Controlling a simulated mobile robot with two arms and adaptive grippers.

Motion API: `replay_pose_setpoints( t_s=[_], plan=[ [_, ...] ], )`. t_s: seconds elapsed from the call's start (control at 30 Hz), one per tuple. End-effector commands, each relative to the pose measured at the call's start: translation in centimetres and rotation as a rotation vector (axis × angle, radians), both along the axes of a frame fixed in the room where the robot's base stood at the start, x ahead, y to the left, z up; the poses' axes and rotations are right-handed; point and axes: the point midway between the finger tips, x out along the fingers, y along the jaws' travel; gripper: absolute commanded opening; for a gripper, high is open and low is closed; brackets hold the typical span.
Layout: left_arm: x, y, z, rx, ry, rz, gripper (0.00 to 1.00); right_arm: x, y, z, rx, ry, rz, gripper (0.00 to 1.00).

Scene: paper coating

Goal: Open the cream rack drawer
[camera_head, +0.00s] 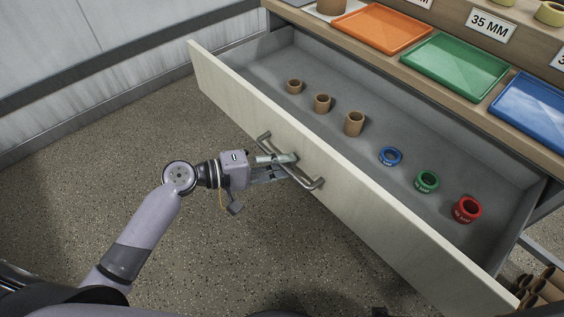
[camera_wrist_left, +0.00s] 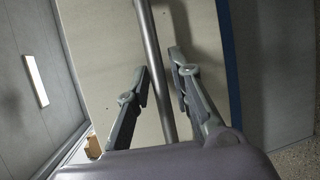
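The cream drawer (camera_head: 355,197) is pulled well out of the rack, and its grey inside shows. A metal bar handle (camera_head: 308,182) is on its front panel. My left gripper (camera_head: 287,166) is at the handle. In the left wrist view, the handle bar (camera_wrist_left: 153,66) passes between the two fingers of the left gripper (camera_wrist_left: 160,76). Small gaps show between the fingers and the bar, so the gripper looks open around it. My right gripper is in neither view.
The drawer holds several brown cardboard rings (camera_head: 354,123), a blue ring (camera_head: 390,156), a green ring (camera_head: 427,181) and a red ring (camera_head: 466,209). Orange (camera_head: 382,28), green (camera_head: 455,66) and blue (camera_head: 533,108) trays lie on the rack top. Speckled floor (camera_head: 110,150) is clear at left.

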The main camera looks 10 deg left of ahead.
Motion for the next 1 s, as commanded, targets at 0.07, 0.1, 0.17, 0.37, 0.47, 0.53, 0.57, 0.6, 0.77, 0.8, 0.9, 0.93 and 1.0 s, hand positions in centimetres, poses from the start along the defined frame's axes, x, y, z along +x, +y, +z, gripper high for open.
replay_pose_setpoints(
  t_s=[0.07, 0.1, 0.17, 0.37, 0.47, 0.53, 0.57, 0.6, 0.77, 0.8, 0.9, 0.93, 1.0],
  plan=[
    [0.0, 0.0, 0.0, 0.001, -0.001, 0.001, 0.28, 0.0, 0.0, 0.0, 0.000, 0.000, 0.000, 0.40],
    [0.0, 0.0, 0.0, 0.001, -0.001, 0.001, 0.31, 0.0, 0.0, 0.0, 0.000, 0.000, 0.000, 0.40],
    [0.0, 0.0, 0.0, 0.001, -0.001, 0.001, 0.31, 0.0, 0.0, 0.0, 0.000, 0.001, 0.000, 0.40],
    [0.0, 0.0, 0.0, 0.001, -0.002, 0.002, 0.31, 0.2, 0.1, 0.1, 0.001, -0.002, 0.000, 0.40],
    [-0.1, 0.4, 0.1, 0.001, -0.001, 0.002, 0.31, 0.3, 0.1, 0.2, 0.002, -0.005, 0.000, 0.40],
    [-0.5, 1.0, 0.1, 0.003, 0.000, 0.004, 0.31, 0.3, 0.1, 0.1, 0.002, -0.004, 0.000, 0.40],
    [-0.7, 1.4, 0.1, 0.003, 0.001, 0.004, 0.31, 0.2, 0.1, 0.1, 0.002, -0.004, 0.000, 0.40],
    [-1.0, 1.9, 0.3, 0.003, 0.001, 0.004, 0.31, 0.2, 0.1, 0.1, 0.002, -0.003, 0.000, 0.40],
    [-2.8, 4.8, 0.9, 0.005, 0.002, 0.004, 0.31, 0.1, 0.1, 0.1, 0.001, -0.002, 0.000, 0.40],
    [-3.3, 5.5, 1.1, 0.006, 0.001, 0.002, 0.31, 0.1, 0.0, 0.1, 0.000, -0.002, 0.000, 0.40],
    [-4.3, 7.2, 1.4, 0.003, 0.003, 0.002, 0.31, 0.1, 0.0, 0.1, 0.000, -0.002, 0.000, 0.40],
    [-4.6, 7.7, 1.6, 0.004, 0.001, 0.002, 0.31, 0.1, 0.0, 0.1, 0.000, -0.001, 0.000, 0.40],
    [-5.1, 8.6, 1.8, 0.003, 0.001, 0.003, 0.31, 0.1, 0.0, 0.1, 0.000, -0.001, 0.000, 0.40]
  ],
)
